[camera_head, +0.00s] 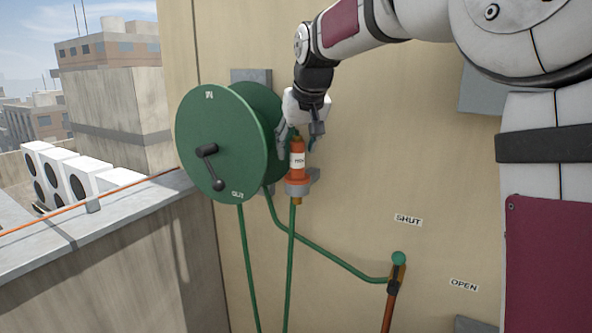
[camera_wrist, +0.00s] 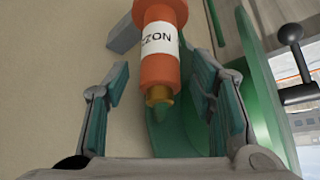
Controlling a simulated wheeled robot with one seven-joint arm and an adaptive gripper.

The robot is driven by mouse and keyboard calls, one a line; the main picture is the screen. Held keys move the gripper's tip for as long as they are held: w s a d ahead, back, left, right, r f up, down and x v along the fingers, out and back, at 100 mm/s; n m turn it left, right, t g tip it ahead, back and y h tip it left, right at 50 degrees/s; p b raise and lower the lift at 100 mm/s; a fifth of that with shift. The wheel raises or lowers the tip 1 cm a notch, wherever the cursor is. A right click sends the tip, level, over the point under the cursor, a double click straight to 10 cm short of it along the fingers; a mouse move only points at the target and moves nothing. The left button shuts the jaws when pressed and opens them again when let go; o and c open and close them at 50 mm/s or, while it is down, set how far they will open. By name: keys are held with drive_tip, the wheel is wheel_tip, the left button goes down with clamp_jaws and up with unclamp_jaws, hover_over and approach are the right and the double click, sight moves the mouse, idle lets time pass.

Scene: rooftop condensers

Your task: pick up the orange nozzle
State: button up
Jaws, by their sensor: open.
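The orange nozzle (camera_head: 297,161) with a white label stands upright in a grey wall holder (camera_head: 299,187), beside the green hose reel. A green hose (camera_head: 292,250) hangs down below it. My gripper (camera_head: 299,141) is just above the nozzle, with its fingers pointing down around its top end. In the wrist view the nozzle (camera_wrist: 158,58) shows large, its brass tip (camera_wrist: 159,95) pointing towards my gripper (camera_wrist: 163,100). The nozzle tip lies between the two open fingers, with a clear gap on each side.
The green reel (camera_head: 222,143) with a black crank (camera_head: 210,165) is close left of the nozzle. An orange-brown pipe with a valve (camera_head: 395,285) stands at lower right, near SHUT and OPEN labels. A parapet (camera_head: 100,215) runs at left, with white condensers (camera_head: 65,175) beyond.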

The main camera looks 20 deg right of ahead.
clamp_jaws()
drive_tip(key=shift+r, duration=0.1)
